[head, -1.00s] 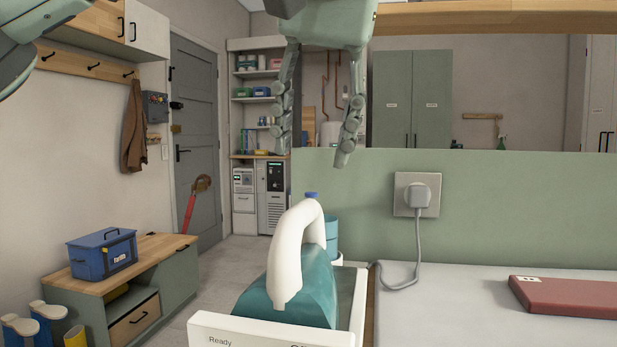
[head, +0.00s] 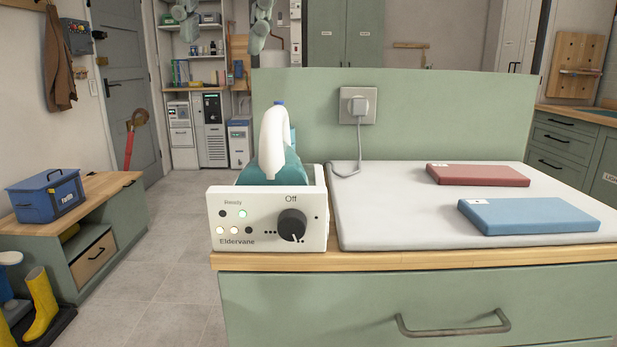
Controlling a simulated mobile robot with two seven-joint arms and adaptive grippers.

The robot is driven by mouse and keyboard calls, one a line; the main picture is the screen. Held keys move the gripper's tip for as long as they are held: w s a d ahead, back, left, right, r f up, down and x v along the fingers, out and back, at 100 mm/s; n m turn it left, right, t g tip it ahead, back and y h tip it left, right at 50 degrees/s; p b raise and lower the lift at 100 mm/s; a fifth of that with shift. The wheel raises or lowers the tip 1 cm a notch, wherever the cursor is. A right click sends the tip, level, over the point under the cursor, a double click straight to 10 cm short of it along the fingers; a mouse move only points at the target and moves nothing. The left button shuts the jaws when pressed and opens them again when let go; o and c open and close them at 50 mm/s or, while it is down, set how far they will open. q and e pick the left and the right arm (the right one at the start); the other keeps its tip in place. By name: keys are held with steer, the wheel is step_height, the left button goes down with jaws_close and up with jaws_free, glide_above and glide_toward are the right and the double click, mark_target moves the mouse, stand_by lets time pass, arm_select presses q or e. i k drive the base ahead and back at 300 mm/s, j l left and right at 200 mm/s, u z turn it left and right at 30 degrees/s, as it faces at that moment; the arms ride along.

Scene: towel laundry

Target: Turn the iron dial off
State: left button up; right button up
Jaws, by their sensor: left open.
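The iron station (head: 222,202) stands on the counter's left end, with its white front panel facing me. The black round dial (head: 292,225) is on the panel's right side. Its white mark points down and slightly right, away from the "Off" label (head: 291,199) above it. A green light (head: 242,213) is lit, and two pale lights glow below it. The iron (head: 275,145), teal with a white handle, rests on the station. My left gripper (head: 225,45) is open and empty at the top edge, above and apart from the iron; its upper part is cut off. My right gripper is out of view.
A plug in a wall socket (head: 345,118) has a grey cord running down behind the station. A red folded towel (head: 478,175) and a blue one (head: 530,216) lie on the grey pad (head: 385,210). The space before the panel is clear.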

mark_target(292, 224)
steer(key=k+j, duration=0.3)
steer(key=k, duration=0.15)
steer(key=k+j, duration=0.3)
steer(key=k, duration=0.2)
